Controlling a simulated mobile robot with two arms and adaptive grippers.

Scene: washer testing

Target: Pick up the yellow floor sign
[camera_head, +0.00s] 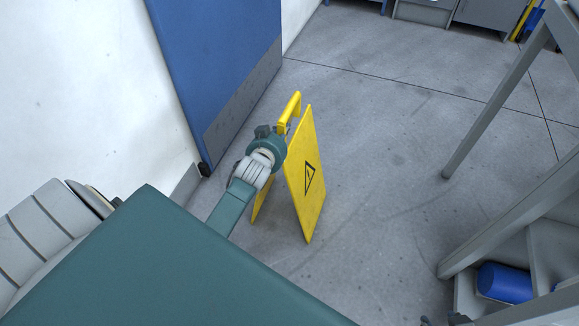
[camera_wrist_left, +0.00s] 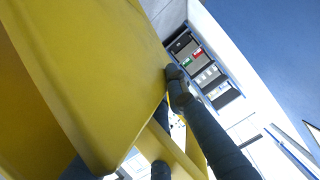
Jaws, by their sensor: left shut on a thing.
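The yellow floor sign (camera_head: 308,178) is an upright folding A-shape with a black warning triangle on the panel facing right and a handle at its top. It stands at or just above the grey floor; I cannot tell whether its lower edges touch it. My left gripper (camera_head: 284,129) is shut on the sign near its top, by the handle, and its fingertips are partly hidden. In the left wrist view the sign (camera_wrist_left: 85,70) fills the left side, close to the camera, with dark finger parts beside it.
A blue door panel (camera_head: 215,60) and white wall stand left of the sign. A grey metal frame (camera_head: 490,110) with a blue cylinder (camera_head: 504,283) on its lower shelf is at the right. Grey cabinets (camera_head: 480,15) line the back. Floor between sign and frame is clear.

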